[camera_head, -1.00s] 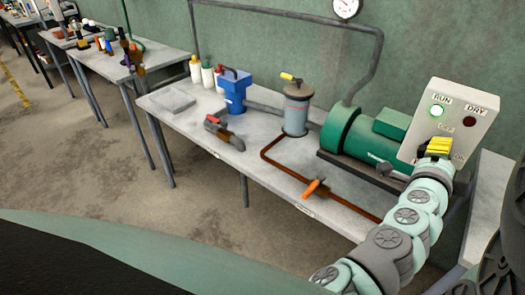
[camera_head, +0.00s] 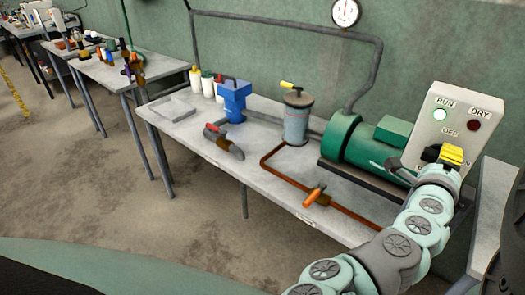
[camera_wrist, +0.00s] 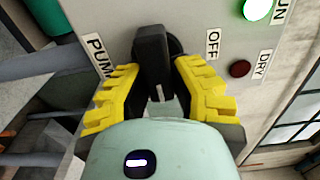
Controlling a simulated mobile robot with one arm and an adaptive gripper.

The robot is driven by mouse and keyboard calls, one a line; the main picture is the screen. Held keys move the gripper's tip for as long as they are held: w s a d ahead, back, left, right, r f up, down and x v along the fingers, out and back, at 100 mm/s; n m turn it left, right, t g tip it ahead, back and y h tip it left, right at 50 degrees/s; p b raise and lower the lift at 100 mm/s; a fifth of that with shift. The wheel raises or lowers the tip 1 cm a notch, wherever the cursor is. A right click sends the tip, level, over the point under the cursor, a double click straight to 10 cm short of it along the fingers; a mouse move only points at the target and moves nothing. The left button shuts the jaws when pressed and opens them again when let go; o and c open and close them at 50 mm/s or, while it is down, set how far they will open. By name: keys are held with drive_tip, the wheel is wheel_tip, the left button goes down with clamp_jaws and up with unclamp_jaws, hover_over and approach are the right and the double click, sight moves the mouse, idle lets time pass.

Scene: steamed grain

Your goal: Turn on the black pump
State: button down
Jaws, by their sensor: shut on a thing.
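A grey control box (camera_head: 443,105) stands at the right end of the bench. It carries a RUN lamp (camera_head: 440,116), lit bright with a green rim in the wrist view (camera_wrist: 257,8), and a dark red DRY lamp (camera_head: 474,125). My gripper (camera_head: 450,154), with yellow fingers, is at the box's lower front. In the wrist view my gripper (camera_wrist: 160,92) is shut on a black switch knob (camera_wrist: 154,60), between the PUMP and OFF labels. A green pump unit (camera_head: 352,143) on a dark base sits left of the box. I see no pump that is clearly black.
A grey vessel with a yellow handle (camera_head: 296,120), a blue fitting (camera_head: 234,100), a red-handled valve (camera_head: 224,139) and an orange-handled valve (camera_head: 316,194) occupy the bench (camera_head: 190,129). A brown pipe (camera_head: 285,173) runs along it. The floor in front is open.

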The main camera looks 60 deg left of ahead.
drive_tip(key=shift+f, duration=0.1)
drive_tip(key=c, duration=0.8)
unclamp_jaws()
